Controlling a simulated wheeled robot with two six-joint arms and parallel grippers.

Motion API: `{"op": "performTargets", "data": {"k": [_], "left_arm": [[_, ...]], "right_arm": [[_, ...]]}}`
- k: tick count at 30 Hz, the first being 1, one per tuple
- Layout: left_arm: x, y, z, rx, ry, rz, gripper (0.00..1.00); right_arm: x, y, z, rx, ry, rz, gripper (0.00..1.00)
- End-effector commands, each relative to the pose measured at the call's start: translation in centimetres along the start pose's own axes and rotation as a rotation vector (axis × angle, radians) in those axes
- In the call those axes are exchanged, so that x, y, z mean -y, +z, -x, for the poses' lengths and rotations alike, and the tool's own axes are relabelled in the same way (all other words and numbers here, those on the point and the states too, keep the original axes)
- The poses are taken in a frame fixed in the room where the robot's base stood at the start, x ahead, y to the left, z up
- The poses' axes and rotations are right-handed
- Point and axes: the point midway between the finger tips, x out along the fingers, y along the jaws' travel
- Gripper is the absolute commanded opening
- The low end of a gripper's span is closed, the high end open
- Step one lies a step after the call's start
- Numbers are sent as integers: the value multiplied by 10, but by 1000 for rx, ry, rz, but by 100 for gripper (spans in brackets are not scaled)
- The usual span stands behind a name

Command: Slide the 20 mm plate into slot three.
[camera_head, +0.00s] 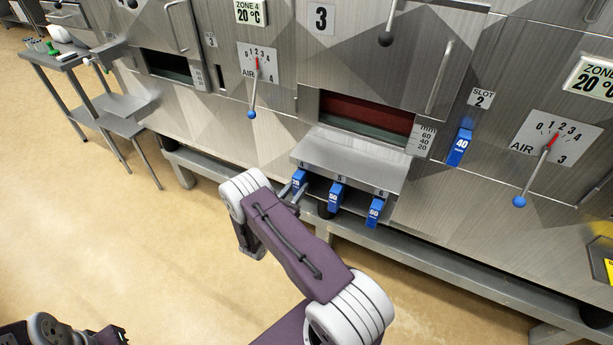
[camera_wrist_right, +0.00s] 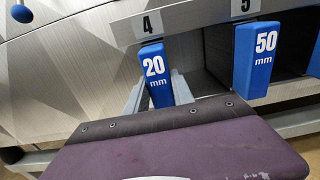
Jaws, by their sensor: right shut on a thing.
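The 20 mm plate shows as a blue handle (camera_head: 299,179) at the left end of the steel rack, under the number 4. In the right wrist view its blue face (camera_wrist_right: 155,75) reads "20 mm". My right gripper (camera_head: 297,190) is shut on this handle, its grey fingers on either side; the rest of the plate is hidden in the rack. A small sign (camera_head: 211,40) reading 3 is on the hood front further left, with a narrow dark upright slot (camera_head: 219,78) below it. Part of my left arm shows at the bottom left; its jaws (camera_head: 115,335) are unclear.
The rack (camera_head: 350,160) also holds the 50 (camera_head: 335,196) and 60 (camera_head: 375,211) plates. A 40 plate (camera_head: 460,147) sits under the slot 2 sign. A blue-knobbed air lever (camera_head: 253,90) hangs right of slot three. A steel side table (camera_head: 115,105) stands at left. The floor is clear.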

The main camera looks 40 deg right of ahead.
Motion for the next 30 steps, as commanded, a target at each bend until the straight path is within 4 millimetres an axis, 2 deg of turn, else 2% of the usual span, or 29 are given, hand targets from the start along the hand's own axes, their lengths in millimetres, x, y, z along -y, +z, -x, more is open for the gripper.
{"op": "performTargets", "data": {"k": [8,30], "left_arm": [[0,0,0,0,0,0,36],[0,0,4,0,0,0,36]], "right_arm": [[0,0,1,1,0,0,0],[0,0,23,-1,2,0,0]]}}
